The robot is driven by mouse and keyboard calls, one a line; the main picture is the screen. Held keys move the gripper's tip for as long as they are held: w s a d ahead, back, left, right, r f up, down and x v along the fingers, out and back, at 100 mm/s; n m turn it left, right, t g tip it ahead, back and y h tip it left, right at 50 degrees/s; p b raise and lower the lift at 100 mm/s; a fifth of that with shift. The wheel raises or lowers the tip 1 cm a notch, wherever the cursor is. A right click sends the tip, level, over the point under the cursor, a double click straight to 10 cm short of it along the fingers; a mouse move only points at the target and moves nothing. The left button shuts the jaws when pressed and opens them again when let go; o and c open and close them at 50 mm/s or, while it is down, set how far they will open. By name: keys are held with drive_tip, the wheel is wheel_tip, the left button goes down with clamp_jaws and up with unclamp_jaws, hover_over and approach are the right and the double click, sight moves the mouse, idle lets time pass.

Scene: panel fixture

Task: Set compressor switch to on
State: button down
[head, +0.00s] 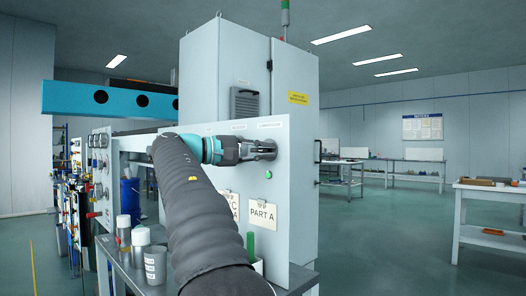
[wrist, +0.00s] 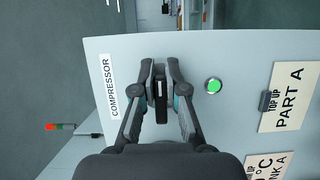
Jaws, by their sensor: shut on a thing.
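The compressor switch is a dark knob (wrist: 160,92) with a pale mark on its handle, on the light grey panel (wrist: 235,55). In the wrist view its handle runs up and down the picture, between the fingers of my gripper (wrist: 161,72). The fingers are shut on it from both sides and hide part of it. The COMPRESSOR label (wrist: 109,88) is left of the knob, and a bright green round lamp (wrist: 213,86) is right of it. In the head view my gripper (head: 268,150) reaches the panel under a label (head: 270,126) and hides most of the knob.
A PART A card (head: 263,212) hangs below the green lamp, with another card (head: 229,204) beside it. Cups and a grey can (head: 154,265) stand on a shelf left of my arm. A tall cabinet (head: 225,75) rises behind the panel. Open floor lies to the right.

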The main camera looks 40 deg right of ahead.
idle(0.3)
drive_tip(key=c, duration=1.2)
unclamp_jaws()
drive_tip(key=v, duration=1.2)
